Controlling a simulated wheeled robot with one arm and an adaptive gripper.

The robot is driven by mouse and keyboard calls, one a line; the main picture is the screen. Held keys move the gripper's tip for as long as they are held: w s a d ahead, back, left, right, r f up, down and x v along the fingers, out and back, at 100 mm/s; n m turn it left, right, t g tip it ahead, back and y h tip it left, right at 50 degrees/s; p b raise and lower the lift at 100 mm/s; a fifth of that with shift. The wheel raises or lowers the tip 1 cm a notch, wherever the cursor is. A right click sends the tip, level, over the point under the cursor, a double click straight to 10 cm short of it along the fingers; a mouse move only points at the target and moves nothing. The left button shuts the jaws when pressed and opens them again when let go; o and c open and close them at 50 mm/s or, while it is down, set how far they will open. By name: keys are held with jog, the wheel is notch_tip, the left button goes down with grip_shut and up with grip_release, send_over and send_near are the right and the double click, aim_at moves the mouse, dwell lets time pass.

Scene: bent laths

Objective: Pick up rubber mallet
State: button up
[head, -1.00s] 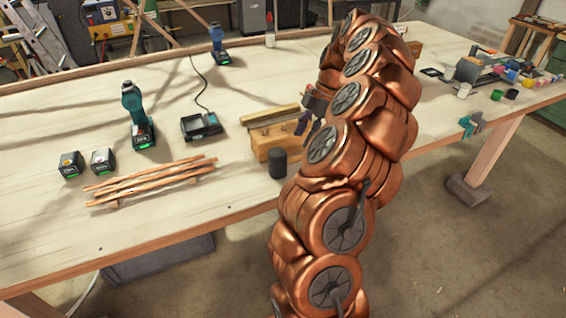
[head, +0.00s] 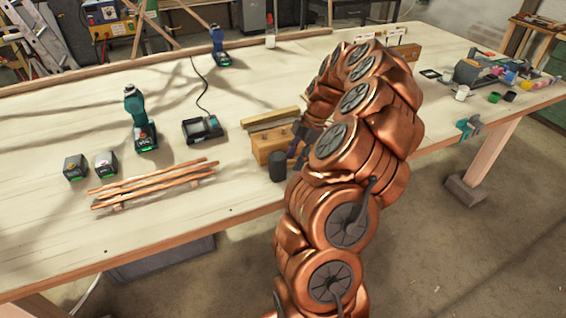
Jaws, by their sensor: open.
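A dark, blunt cylinder (head: 278,166), which looks like the rubber mallet's head, is near the table's front edge, just in front of a wooden block. No handle shows; my copper arm covers the area to its right. My gripper (head: 296,143) shows as a small dark shape at the left side of my arm, just above and right of the cylinder. It is open and mostly hidden by the arm. I cannot tell whether it touches the cylinder or the block.
The wooden block (head: 270,146) stands close behind the cylinder. Thin bent laths (head: 150,185), two batteries (head: 90,166), a drill (head: 142,120) and a charger (head: 202,130) lie to the left. A clamp (head: 467,128) grips the front edge at right. The table's front left is clear.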

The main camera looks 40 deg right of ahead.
jog(key=shift+a+f, duration=0.25)
jog(key=shift+f, duration=0.3)
grip_shut()
